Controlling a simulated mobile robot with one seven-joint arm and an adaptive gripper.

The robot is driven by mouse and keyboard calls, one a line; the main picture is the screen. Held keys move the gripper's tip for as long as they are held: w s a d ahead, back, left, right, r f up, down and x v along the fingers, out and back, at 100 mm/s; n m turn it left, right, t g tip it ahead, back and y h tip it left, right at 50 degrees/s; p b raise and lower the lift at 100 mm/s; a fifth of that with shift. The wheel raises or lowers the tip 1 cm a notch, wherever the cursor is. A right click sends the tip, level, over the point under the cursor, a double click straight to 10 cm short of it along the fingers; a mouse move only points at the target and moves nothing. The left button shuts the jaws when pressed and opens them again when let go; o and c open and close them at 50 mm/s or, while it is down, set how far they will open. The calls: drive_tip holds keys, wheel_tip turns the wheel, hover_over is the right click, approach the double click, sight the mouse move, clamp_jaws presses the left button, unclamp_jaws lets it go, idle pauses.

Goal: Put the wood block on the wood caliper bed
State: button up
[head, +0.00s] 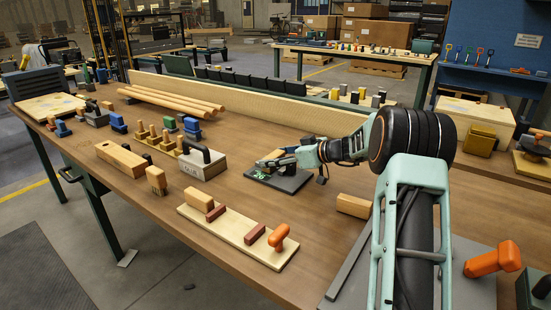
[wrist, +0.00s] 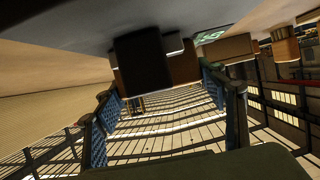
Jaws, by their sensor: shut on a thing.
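My gripper (head: 274,163) is low over a dark plate with a green mark (head: 285,180), near the middle of the bench. It is shut on a tan wood block (head: 271,155), partly hidden by the fingers. In the wrist view the brown block (wrist: 183,66) shows between the blue-padded fingers, beside a dark block-like shape (wrist: 143,62). I cannot tell whether the held block touches the plate. A long pale wood board (head: 228,229), which looks like the wood caliper bed, lies nearer the front. It carries a tan block, two red-brown pieces and an orange knob.
A grey box with a black handle (head: 203,165) and a long wood block (head: 121,159) stand to the left. Another wood block (head: 353,206) lies right of the plate. Wooden rods (head: 175,99) lie at the back. Bare bench lies between plate and board.

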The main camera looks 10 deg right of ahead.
idle(0.3)
drive_tip(key=o, duration=1.2)
drive_tip(key=shift+r, duration=0.1)
drive_tip(key=shift+r, duration=0.15)
drive_tip(key=v, duration=1.1)
drive_tip(key=shift+s+d, duration=0.3)
drive_tip(key=shift+s, duration=0.1)
drive_tip(key=shift+s, duration=0.1)
